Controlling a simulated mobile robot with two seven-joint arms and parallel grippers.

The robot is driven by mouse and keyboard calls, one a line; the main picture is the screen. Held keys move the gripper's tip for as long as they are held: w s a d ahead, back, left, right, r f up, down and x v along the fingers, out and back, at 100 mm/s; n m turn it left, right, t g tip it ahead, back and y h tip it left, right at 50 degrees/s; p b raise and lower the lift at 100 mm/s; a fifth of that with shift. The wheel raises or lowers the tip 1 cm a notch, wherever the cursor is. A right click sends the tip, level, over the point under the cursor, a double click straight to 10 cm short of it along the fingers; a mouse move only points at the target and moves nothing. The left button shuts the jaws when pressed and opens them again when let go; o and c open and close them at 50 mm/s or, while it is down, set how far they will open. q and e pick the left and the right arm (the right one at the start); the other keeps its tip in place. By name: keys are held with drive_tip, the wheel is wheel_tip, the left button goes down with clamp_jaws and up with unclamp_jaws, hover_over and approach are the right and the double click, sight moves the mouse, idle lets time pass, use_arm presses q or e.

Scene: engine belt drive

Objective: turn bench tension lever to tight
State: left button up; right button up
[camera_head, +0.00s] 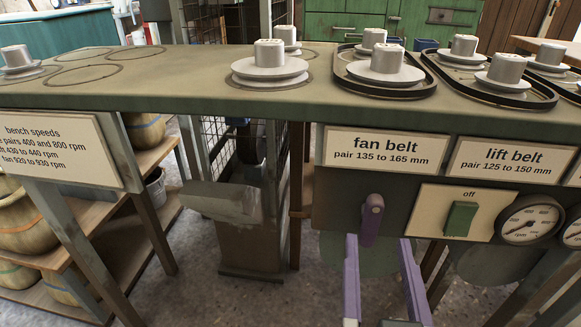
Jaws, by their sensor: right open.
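The purple tension lever (371,222) is on the dark front panel of the bench, below the fan belt label. It stands close to upright, with a rounded upper end and its lower end leaning slightly left. No tight or slack marking is readable beside it. My right gripper (378,240) comes up from the bottom edge with two purple fingers spread wide. The fingertips are on either side of the lever's lower end in the picture; I cannot tell how far in front of it they are. Nothing is between the fingers. My left gripper is not in view.
The bench top (180,85) carries several grey pulleys and dark belts. Right of the lever are a green switch (460,218) marked off and an rpm gauge (530,220). A grey block (222,202) juts out at left. A shelf with baskets stands far left.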

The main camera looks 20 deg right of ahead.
sight(373, 221)
drive_tip(key=x, duration=0.5)
drive_tip(key=shift+w+b, duration=0.1)
drive_tip(key=shift+b, duration=0.3)
drive_tip(key=shift+c, duration=0.2)
drive_tip(key=shift+a, duration=0.1)
clamp_jaws()
